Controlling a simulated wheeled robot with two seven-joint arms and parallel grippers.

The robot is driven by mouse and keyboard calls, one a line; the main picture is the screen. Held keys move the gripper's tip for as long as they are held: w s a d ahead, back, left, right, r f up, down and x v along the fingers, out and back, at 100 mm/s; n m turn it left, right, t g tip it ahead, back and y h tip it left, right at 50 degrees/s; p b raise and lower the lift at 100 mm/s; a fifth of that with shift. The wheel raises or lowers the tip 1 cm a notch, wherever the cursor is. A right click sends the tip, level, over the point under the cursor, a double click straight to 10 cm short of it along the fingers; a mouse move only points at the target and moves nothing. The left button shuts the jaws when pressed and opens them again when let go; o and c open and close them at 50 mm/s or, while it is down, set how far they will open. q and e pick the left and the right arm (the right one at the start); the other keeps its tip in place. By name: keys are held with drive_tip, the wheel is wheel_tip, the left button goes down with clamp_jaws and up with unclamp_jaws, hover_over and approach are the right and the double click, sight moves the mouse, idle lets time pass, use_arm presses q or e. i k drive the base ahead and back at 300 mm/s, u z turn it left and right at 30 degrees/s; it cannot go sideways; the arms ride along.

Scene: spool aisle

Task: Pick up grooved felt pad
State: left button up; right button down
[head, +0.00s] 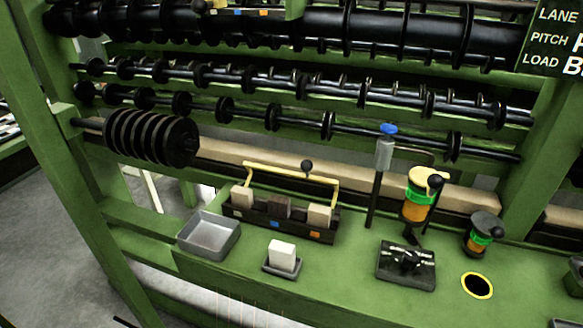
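Several block-like pieces could be felt pads. A white block (283,254) stands upright on a small dark dish (270,269) at the front of the green bench. A black rack with a yellow handle (262,224) stands behind it and holds a cream block (241,196) at left, a dark block (279,207) in the middle and another cream block (320,214) at right. Grooves are too small to make out, so I cannot tell which piece is the grooved felt pad. Neither of my grippers is in view.
A grey open tray (209,236) sits left of the dish. Right are a black fixture (406,262), a blue-topped post (384,152), two orange-and-green canisters (417,200) (479,238) and a yellow-rimmed hole (477,285). Black roller rows (300,75) hang behind. The bench front (340,285) is partly clear.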

sight(279, 206)
drive_tip(key=z, duration=0.5)
drive_tip(key=k, duration=1.15)
drive_tip(key=u, duration=0.15)
drive_tip(key=i, duration=0.65)
drive_tip(key=u, duration=0.3)
